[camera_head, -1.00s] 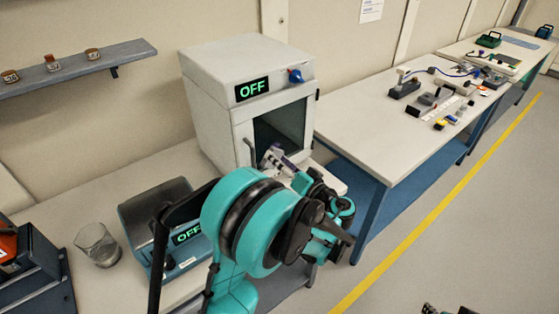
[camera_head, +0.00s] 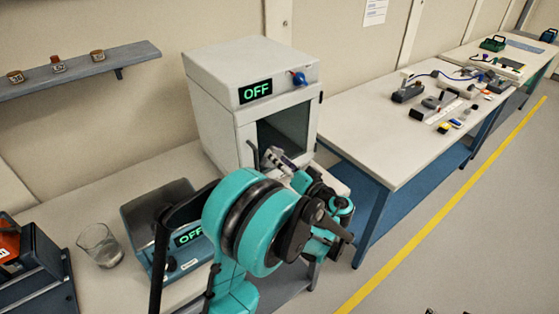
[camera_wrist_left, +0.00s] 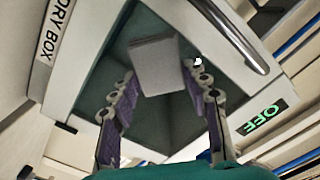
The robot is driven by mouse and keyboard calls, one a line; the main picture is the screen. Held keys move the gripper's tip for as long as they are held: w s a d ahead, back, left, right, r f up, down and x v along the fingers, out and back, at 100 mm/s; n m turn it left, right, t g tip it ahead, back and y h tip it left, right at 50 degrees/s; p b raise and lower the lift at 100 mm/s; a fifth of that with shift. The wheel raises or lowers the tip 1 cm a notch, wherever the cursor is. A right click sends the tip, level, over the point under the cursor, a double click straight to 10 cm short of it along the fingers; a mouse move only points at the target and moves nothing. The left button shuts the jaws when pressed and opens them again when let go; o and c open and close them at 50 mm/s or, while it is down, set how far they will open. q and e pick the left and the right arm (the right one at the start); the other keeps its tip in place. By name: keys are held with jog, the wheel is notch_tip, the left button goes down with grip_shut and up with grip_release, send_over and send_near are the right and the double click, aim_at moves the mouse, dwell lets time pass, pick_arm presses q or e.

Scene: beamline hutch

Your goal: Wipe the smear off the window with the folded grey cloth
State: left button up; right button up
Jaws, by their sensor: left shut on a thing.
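The window (camera_head: 287,127) is the dark pane in the door of the white dry box (camera_head: 222,113). In the left wrist view the window (camera_wrist_left: 152,110) fills the middle, behind my fingers. My left gripper (camera_wrist_left: 160,82) is shut on the folded grey cloth (camera_wrist_left: 157,62), which sits between the fingertips in front of the window. I cannot tell if the cloth touches the glass. In the head view my left gripper (camera_head: 283,162) is by the door, partly behind my arm, and the cloth is hidden. I cannot make out the smear. My right gripper is not identifiable.
The door handle (camera_wrist_left: 235,38) stands out close to my left gripper. A device with an OFF display (camera_head: 158,212) and a glass beaker (camera_head: 99,246) stand on the near bench. A second bench (camera_head: 370,145) at right holds several small tools. The floor beyond is clear.

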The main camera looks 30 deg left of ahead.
aim_at(282, 149)
pick_arm(q)
jog(key=shift+w+d, duration=0.25)
jog(key=shift+w, duration=0.35)
jog(key=shift+w+d, duration=0.3)
jog(key=shift+w, duration=0.3)
jog(key=shift+w+d, duration=0.25)
jog(key=shift+w, duration=0.35)
jog(key=shift+a, duration=0.1)
jog(key=s, duration=0.1)
jog(key=s+a, duration=0.1)
jog(key=s, duration=0.1)
jog(key=shift+s+a+b, duration=0.35)
jog(key=shift+b, duration=0.05)
jog(key=v, duration=0.6)
jog(key=shift+d, duration=0.1)
